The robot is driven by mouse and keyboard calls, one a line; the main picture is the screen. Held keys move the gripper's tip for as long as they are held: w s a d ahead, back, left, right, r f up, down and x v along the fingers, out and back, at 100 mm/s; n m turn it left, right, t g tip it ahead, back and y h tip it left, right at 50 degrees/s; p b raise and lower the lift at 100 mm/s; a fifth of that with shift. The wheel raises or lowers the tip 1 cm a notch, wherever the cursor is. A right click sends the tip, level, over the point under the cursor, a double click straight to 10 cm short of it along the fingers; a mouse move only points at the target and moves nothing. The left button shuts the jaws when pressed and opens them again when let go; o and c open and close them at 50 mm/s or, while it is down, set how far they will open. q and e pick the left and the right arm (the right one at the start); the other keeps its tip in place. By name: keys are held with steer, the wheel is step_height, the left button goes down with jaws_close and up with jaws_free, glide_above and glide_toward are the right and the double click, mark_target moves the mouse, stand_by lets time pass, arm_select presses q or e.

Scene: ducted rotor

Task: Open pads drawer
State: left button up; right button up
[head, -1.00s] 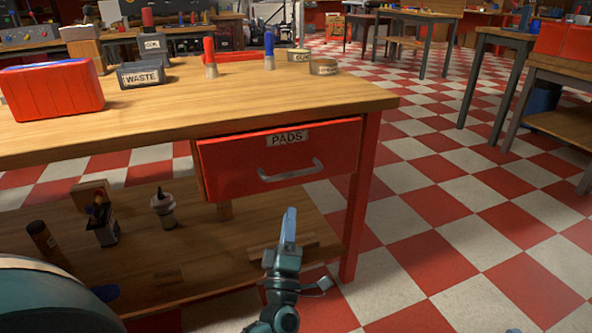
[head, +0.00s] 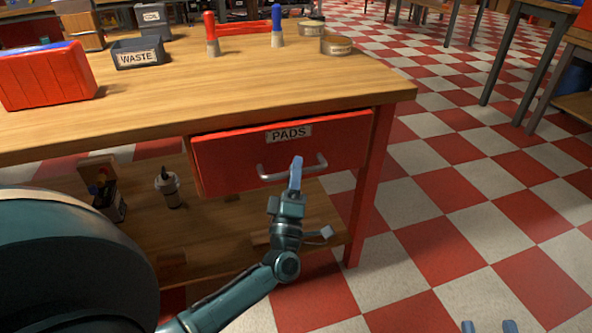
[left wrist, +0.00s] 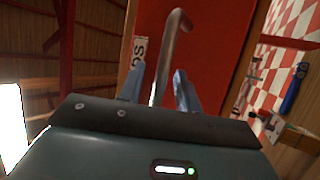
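The red pads drawer (head: 235,160), with a white PADS label (head: 289,133), sits under the right end of the wooden workbench and looks closed. Its grey bar handle (head: 268,175) spans the lower front. My left gripper (head: 296,164) is in front of the handle, right of its middle. In the left wrist view, the gripper's two blue fingers (left wrist: 160,88) are apart, with the handle (left wrist: 172,45) showing between them and gaps on both sides. Whether they touch it cannot be told. My right gripper (head: 489,326) shows only its separated fingertips at the bottom right, empty.
The workbench top (head: 200,105) holds a red case (head: 45,78), a WASTE bin (head: 137,55), upright red and blue tools, and round tins. Its lower shelf (head: 220,235) holds bottles and a small box. Checkered floor (head: 450,200) is open to the right.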

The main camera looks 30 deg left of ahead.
arm_select(q)
jaws_close()
stand_by(0.4)
steer(key=shift+d, duration=0.1)
arm_select(e)
steer(key=shift+s, duration=0.1)
